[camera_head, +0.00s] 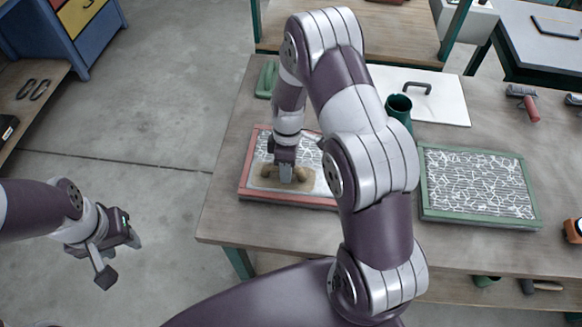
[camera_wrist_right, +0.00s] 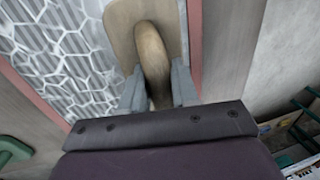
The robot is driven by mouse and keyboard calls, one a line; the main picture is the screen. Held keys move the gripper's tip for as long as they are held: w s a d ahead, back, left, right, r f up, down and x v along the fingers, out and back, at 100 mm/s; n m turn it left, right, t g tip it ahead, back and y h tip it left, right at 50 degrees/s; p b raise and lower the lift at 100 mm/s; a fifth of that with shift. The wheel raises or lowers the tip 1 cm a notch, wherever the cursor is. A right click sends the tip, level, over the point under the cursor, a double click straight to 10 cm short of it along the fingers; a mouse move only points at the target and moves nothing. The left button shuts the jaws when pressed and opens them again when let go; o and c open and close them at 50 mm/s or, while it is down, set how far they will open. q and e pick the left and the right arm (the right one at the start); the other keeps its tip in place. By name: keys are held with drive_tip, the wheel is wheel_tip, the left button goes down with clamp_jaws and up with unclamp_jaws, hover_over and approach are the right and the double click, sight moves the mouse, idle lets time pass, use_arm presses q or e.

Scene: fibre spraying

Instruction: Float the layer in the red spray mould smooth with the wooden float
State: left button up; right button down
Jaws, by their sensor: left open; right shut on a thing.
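The red spray mould (camera_head: 283,203) lies on the workbench, with a pale layer of web-like white fibres inside it. Its red rim (camera_wrist_right: 50,111) and the fibres (camera_wrist_right: 65,50) also show in the right wrist view. The wooden float (camera_head: 272,183) lies over the near left part of the mould. My right gripper (camera_head: 286,173) is shut on the float's handle (camera_wrist_right: 152,55), with a finger on either side. My own right arm hides the mould's right part. My left gripper (camera_head: 107,259) is open and empty over the floor, left of the bench.
A green mould (camera_head: 430,213) with white fibres stands to the right. A green cup (camera_head: 398,107) and a white board (camera_head: 440,102) with a dark handle lie behind. A red-handled roller (camera_head: 530,108) is at the far right. Bare bench lies left of the red mould.

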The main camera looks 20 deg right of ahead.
sight(307, 182)
drive_tip(key=shift+s+d, duration=0.35)
drive_tip(key=shift+d, duration=0.25)
drive_tip(key=shift+s+d, duration=0.35)
drive_tip(key=shift+d, duration=0.2)
drive_tip(key=shift+s+d+f, duration=0.1)
drive_tip(key=shift+s+d, duration=0.3)
drive_tip(key=shift+d, duration=0.2)
drive_tip(key=shift+s+d, duration=0.4)
drive_tip(key=shift+d, duration=0.15)
drive_tip(key=shift+s+d+p, duration=0.2)
drive_tip(key=shift+s+d, duration=0.3)
drive_tip(key=shift+d, duration=0.3)
drive_tip(key=shift+s+d+p, duration=0.2)
drive_tip(key=shift+s+d, duration=0.25)
drive_tip(key=shift+d, duration=0.35)
drive_tip(key=shift+s+d, duration=0.55)
drive_tip(key=shift+d, duration=0.35)
wheel_tip(307, 182, up, 7)
drive_tip(key=p, duration=0.6)
